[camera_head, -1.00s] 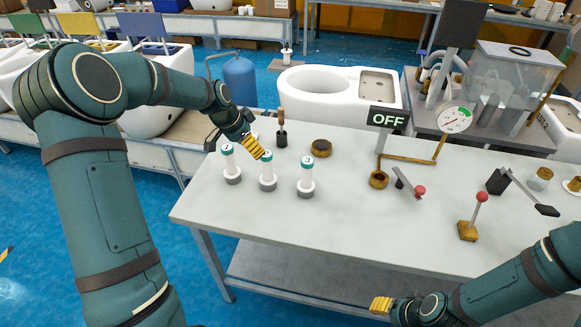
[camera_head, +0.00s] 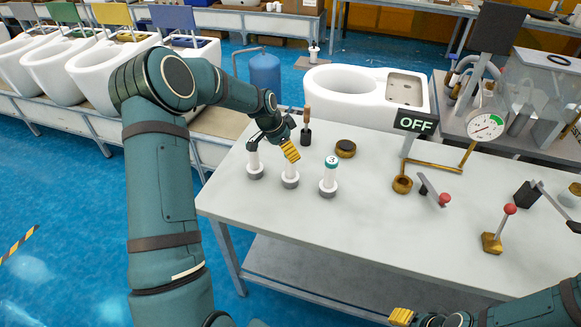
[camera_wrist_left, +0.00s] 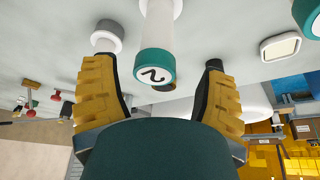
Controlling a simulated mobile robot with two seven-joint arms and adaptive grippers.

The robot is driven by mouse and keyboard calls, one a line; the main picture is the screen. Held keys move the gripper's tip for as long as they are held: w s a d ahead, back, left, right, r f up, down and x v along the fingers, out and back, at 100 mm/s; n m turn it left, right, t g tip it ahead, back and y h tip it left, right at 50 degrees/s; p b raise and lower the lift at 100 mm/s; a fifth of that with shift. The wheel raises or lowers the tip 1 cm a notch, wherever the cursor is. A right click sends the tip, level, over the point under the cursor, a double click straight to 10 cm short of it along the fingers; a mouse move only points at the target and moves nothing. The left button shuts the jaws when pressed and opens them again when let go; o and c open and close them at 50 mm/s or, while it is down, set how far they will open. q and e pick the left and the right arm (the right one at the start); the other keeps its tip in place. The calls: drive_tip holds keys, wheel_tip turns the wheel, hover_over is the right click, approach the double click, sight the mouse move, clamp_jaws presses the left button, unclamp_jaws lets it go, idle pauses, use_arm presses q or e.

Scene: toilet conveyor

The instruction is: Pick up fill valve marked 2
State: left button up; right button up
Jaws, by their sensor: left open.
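Three white fill valves with grey bases stand upright in a row on the table. The middle valve (camera_head: 289,173) has its cap hidden by my left gripper (camera_head: 272,148). In the left wrist view, a valve with a teal cap marked 2 (camera_wrist_left: 155,68) sits between the open yellow fingers of the left gripper (camera_wrist_left: 162,100), with visible gaps on both sides. The left valve (camera_head: 255,167) has its top hidden by the gripper. The right valve (camera_head: 329,177) shows its teal cap, seemingly marked 3. My right gripper (camera_head: 402,316) shows only partly at the bottom edge.
An OFF sign (camera_head: 416,122), a gauge (camera_head: 486,127) and red-knobbed levers (camera_head: 444,199) are to the right. The table's front left area (camera_head: 250,205) is clear.

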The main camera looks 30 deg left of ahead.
sight(290, 167)
use_arm(q)
drive_tip(key=x, duration=0.4)
drive_tip(key=shift+s+d+f, duration=0.15)
drive_tip(key=shift+d+f, duration=0.1)
drive_tip(key=shift+f, duration=0.15)
clamp_jaws()
